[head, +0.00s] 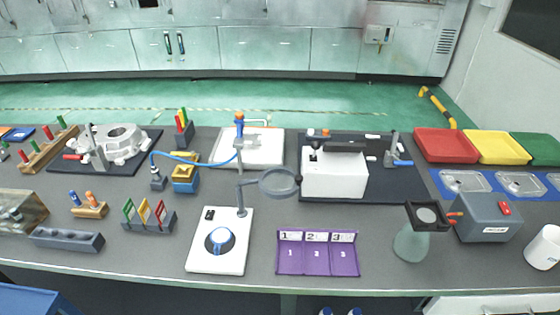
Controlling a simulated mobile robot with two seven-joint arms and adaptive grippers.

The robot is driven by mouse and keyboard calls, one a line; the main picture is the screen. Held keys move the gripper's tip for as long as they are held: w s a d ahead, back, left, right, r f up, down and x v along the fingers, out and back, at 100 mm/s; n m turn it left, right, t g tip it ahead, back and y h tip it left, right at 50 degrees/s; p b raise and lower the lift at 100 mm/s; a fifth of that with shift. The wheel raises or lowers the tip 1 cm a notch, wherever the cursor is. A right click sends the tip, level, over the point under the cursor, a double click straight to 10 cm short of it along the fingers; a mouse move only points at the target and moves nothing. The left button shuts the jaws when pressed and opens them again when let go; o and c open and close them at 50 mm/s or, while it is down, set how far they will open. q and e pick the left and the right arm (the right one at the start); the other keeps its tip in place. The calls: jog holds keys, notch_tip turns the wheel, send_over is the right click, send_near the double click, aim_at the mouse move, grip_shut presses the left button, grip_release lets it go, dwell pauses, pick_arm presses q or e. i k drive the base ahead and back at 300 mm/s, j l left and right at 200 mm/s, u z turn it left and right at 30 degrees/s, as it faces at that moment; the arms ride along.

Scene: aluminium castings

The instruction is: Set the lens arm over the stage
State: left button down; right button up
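A magnifier stand has a white base plate (205,262) on the front middle of the bench. A grey post (240,198) rises from the back of this plate. The lens arm, with a round grey-rimmed lens (278,182), reaches from the post to the right. The lens is out to the right of the base, not above the stage. Neither of my grippers is in view.
A purple numbered tray (317,262) lies right of the stand. A rack of coloured tags (148,218) stands to the left. A green-grey funnel stand (411,242) is farther right. Bare bench surrounds the base.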

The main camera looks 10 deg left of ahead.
aim_at(299, 177)
jog(key=l+u, duration=0.35)
jog(key=l, duration=0.25)
jog(key=k+l+u, duration=0.15)
jog(key=l+u, duration=0.2)
jog(key=l, duration=0.25)
